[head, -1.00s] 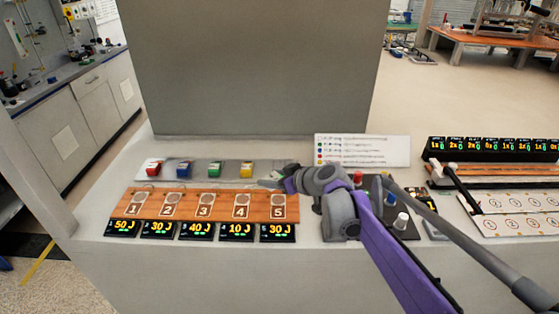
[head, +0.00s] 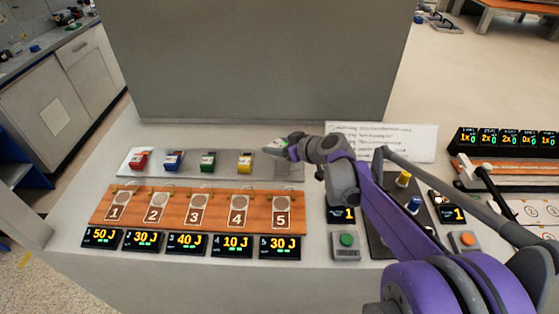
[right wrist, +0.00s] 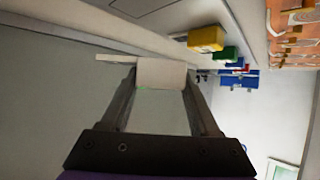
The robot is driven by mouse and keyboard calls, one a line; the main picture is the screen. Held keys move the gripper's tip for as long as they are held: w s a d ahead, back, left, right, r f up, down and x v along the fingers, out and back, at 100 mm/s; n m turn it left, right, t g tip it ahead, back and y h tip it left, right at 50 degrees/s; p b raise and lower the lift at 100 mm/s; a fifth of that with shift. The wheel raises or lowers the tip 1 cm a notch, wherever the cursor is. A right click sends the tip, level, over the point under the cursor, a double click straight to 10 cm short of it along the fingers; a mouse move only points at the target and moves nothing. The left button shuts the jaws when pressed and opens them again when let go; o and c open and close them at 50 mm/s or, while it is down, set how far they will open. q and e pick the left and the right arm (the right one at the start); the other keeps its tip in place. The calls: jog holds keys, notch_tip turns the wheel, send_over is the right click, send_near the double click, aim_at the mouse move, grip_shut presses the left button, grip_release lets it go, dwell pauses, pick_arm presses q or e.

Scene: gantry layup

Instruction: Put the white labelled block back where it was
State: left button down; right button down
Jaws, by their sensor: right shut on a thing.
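The white labelled block (right wrist: 161,73) is between the two fingers of my right gripper (right wrist: 160,82) in the right wrist view, its plain face showing. In the head view the right gripper (head: 276,147) is above the back right end of the grey strip (head: 285,172), to the right of the yellow block (head: 245,161). The block is small there and its label cannot be read. A red block (head: 139,160), a blue block (head: 173,160) and a green block (head: 208,160) stand on the strip farther left. My left gripper is out of view.
A wooden board (head: 260,213) with numbered pads lies in front of the strip, with several displays (head: 186,243) before it. A tall grey panel (head: 255,65) rises behind. A printed sheet (head: 400,140) and a green button (head: 346,240) are at right.

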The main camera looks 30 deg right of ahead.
aim_at(278, 168)
notch_tip(278, 168, down, 2)
jog(key=shift+f, duration=0.25)
jog(key=shift+f+b, duration=0.35)
jog(key=shift+f, duration=1.65)
jog(key=shift+f, duration=0.1)
jog(key=shift+c, duration=0.6)
grip_release()
jog(key=shift+r, duration=0.2)
jog(key=v, duration=1.2)
jog(key=shift+a+f+p, duration=0.1)
jog(key=shift+p, duration=0.25)
